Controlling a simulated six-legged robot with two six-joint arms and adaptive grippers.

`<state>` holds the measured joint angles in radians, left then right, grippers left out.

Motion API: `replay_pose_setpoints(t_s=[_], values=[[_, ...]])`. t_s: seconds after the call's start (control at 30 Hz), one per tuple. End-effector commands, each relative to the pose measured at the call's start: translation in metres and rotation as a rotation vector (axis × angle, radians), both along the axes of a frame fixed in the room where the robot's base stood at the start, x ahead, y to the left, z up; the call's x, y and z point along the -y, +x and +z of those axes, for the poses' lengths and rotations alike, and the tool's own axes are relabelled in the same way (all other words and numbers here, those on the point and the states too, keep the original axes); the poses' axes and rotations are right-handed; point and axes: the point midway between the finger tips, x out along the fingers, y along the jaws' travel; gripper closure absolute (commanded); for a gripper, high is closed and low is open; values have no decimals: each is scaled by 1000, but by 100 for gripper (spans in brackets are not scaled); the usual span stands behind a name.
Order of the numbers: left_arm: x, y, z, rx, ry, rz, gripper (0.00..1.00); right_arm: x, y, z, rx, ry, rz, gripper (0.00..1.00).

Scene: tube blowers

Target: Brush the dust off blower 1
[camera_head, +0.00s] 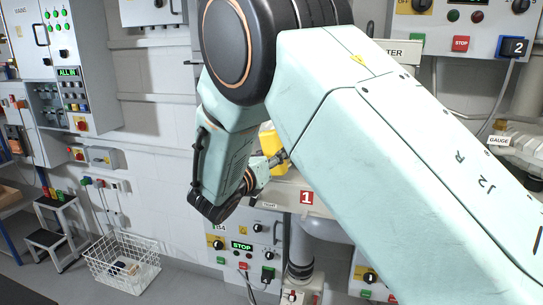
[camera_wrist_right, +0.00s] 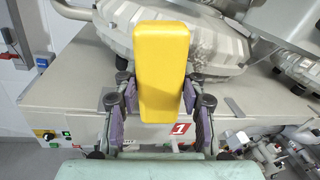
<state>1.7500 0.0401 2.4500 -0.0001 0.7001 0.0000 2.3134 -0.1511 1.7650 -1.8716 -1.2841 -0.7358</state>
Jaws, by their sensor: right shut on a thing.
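My right gripper (camera_wrist_right: 160,115) is shut on a yellow block-shaped brush (camera_wrist_right: 162,60), which stands up between its fingers in the right wrist view. The brush's bristles are not visible. Blower 1 (camera_wrist_right: 218,42), a pale ribbed rounded housing with grey smudges, lies behind the brush on a beige bench with a red "1" label (camera_wrist_right: 180,129). I cannot tell whether brush and blower touch. In the head view, my right arm hides most of the blower; part of the yellow brush (camera_head: 269,139) shows beside the gripper (camera_head: 276,159). My left gripper is not in view.
A control box with a green STOP display (camera_head: 242,246) sits below the bench. A white wire basket (camera_head: 122,262) and a step stool (camera_head: 57,232) stand on the floor at left. Wall panels line the left. Another pale housing (camera_head: 520,143) is at right, near a GAUGE label.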

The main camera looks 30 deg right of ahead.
Motion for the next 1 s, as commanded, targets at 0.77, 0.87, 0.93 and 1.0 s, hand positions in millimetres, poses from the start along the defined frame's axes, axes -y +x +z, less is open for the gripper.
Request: replay_pose_setpoints(t_s=[0.77,0.87,0.93,1.0], values=[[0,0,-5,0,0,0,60,12,6,0,0,-1,0,84],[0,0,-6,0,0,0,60,13,7,0,0,-1,0,84],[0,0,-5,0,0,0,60,13,7,1,1,-2,1,84],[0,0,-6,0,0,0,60,14,5,0,0,-1,0,84]])
